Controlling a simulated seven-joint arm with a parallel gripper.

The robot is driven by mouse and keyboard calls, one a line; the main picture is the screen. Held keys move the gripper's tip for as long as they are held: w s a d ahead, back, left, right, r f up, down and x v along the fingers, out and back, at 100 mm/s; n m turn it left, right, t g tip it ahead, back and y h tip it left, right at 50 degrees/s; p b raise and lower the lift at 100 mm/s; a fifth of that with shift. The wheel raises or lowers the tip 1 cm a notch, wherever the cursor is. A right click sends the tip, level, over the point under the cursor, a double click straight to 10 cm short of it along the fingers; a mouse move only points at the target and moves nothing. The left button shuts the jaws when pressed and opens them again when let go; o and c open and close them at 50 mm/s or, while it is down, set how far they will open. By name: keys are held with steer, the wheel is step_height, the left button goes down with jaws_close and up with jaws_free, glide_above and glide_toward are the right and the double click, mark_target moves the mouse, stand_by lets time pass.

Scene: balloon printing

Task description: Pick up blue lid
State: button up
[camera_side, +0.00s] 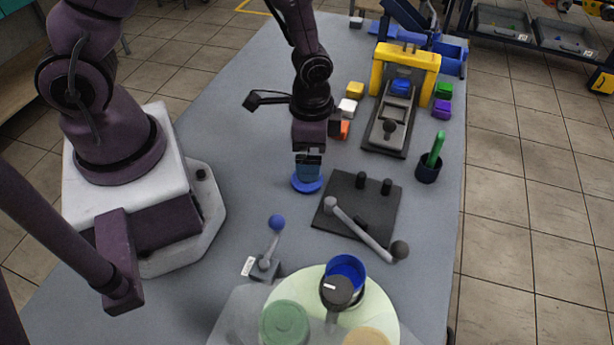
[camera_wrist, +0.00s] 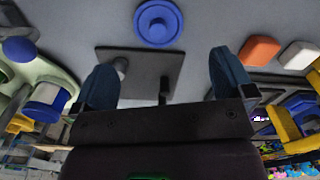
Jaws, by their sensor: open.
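The blue lid (camera_side: 307,184) is a round disc lying flat on the grey table. In the wrist view the lid (camera_wrist: 158,20) shows a raised round knob and sits near the top edge, between the lines of the two fingers but beyond their tips. My gripper (camera_side: 308,166) points down over the lid in the side view, with its blue fingertips in front of part of the lid. In the wrist view my gripper (camera_wrist: 165,75) has its fingers wide apart with nothing between them. I cannot tell whether the fingertips touch the lid.
A black plate with a lever (camera_side: 350,215) lies close by at the lower right. A small blue-knobbed lever (camera_side: 272,240) stands nearer the front. Coloured blocks (camera_side: 348,106) and a yellow-framed press (camera_side: 405,60) are behind. The table left of the lid is clear.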

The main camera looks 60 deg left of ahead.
mark_target(300, 187)
steer(key=shift+s+f, duration=0.15)
steer(key=shift+f, duration=1.55)
steer(key=shift+s+f, duration=0.1)
steer(key=shift+f, duration=1.55)
steer(key=shift+c, duration=0.2)
steer(key=c, duration=1)
